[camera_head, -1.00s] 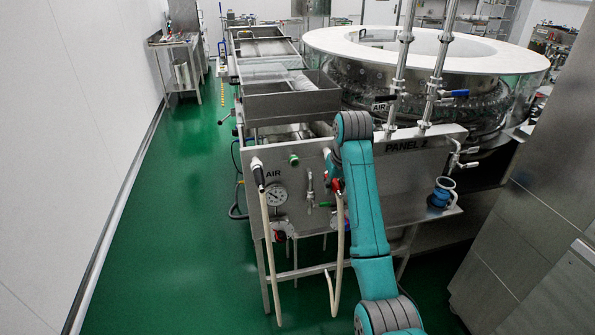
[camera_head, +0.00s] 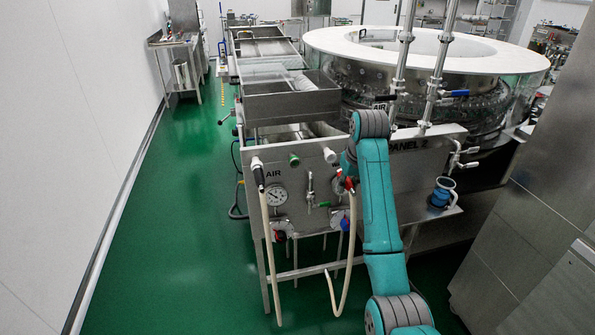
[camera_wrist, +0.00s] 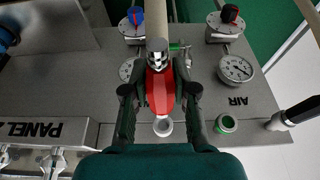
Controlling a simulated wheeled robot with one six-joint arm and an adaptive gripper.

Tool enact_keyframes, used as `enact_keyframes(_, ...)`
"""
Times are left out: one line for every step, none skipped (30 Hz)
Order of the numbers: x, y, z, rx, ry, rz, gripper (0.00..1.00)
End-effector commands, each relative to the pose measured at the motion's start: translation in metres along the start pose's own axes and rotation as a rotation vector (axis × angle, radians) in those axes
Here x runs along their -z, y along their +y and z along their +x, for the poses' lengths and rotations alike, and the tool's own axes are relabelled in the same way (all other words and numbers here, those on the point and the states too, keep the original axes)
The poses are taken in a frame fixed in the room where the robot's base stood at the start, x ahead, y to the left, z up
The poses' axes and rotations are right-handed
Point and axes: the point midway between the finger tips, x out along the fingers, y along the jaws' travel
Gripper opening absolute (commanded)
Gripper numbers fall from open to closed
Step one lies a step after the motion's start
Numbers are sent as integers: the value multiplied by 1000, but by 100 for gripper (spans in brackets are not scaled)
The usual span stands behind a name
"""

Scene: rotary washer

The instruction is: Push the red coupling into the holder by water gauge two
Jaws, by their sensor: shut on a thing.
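My gripper (camera_wrist: 159,92) is shut on the red coupling (camera_wrist: 161,80) in the wrist view, one finger on each side. The coupling has a silver end and a cream hose (camera_wrist: 160,12) hanging from it. A white round holder (camera_wrist: 163,127) shows just beyond the coupling's red end, apart from it in the picture. In the head view the coupling (camera_head: 348,184) is right of and below the white holder (camera_head: 329,155). Water gauge two (camera_wrist: 126,70) is partly hidden by my gripper. My arm hides much of the gripper in the head view.
A green holder (camera_head: 294,160) is left of the white one. A black-handled hose end (camera_head: 257,168) hangs at the panel's left, above the AIR gauge (camera_head: 276,195). Valves with red and blue handles are below. A blue jug (camera_head: 441,193) stands at right. Green floor at left is clear.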

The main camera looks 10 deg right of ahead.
Motion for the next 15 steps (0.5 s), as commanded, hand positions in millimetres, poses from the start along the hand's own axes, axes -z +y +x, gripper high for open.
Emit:
enact_keyframes(0, 0, 0, 0, 1, 0, 0)
enact_keyframes(0, 0, 0, 0, 0, 0, 0)
enact_keyframes(0, 0, 0, 0, 0, 0, 0)
enact_keyframes(0, 0, 0, 0, 0, 0, 0)
enact_keyframes(0, 0, 0, 0, 0, 0, 0)
enact_keyframes(0, 0, 0, 0, 0, 0, 0)
enact_keyframes(0, 0, 0, 0, 0, 0, 0)
enact_keyframes(0, 0, 0, 0, 0, 0, 0)
enact_keyframes(1, 0, 0, 0, 0, 0, 0)
enact_keyframes(2, 0, 0, 0, 0, 0, 0)
enact_keyframes(3, 0, 1, 0, 0, 0, 0)
enact_keyframes(4, 0, 1, 0, 0, 0, 0)
enact_keyframes(5, 0, 2, 0, 0, 0, 0)
enact_keyframes(6, 0, 2, 0, 0, 0, 0)
enact_keyframes(8, 0, 2, 0, 0, 0, 0)
